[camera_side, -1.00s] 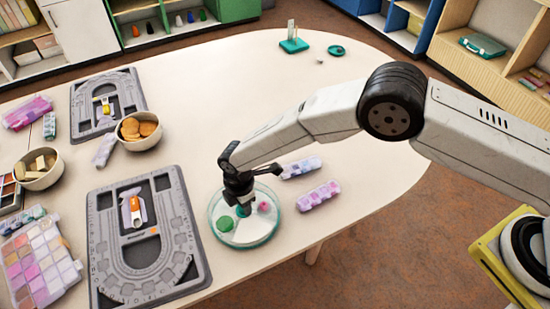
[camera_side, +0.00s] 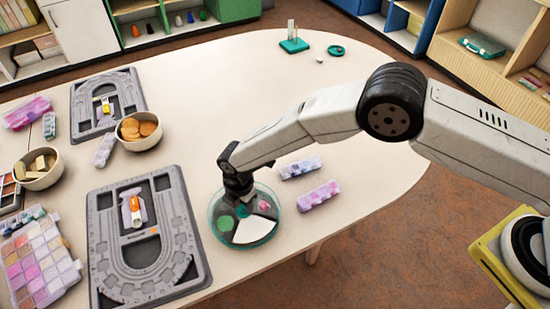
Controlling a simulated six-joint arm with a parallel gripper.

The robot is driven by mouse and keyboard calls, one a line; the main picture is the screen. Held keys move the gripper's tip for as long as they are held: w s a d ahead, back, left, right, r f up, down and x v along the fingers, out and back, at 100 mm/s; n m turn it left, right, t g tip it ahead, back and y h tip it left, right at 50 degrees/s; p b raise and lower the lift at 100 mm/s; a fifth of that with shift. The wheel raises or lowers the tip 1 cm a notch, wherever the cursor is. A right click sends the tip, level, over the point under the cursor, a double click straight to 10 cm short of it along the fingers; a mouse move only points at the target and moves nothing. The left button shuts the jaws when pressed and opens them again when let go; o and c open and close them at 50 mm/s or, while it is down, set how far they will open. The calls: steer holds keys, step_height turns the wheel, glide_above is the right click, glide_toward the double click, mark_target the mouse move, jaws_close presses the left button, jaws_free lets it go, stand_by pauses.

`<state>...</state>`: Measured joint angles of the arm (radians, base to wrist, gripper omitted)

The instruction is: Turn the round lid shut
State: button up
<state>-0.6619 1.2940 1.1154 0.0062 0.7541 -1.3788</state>
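The round container (camera_side: 243,243) stands on the table near its front edge, with a clear teal rim. Its top shows green contents (camera_side: 225,223), a pink spot (camera_side: 263,206), a pale wedge at the lower right and grey-green areas. The round lid (camera_side: 240,232) lies on it, though its edge is hard to tell from the container. My gripper (camera_side: 240,197) points down onto the top near the far side of its middle. Its dark fingers are small and partly hidden by the wrist, so I cannot see whether they grip a knob.
Two bead boxes (camera_side: 318,195) (camera_side: 300,168) lie close to the right. A grey bead board (camera_side: 110,285) lies to the left, another (camera_side: 127,120) behind it. Bowls (camera_side: 152,143) (camera_side: 38,184) stand further left.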

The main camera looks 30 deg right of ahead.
steer(key=o, duration=0.4)
steer(key=shift+r, duration=0.1)
steer(key=shift+r, duration=3.8)
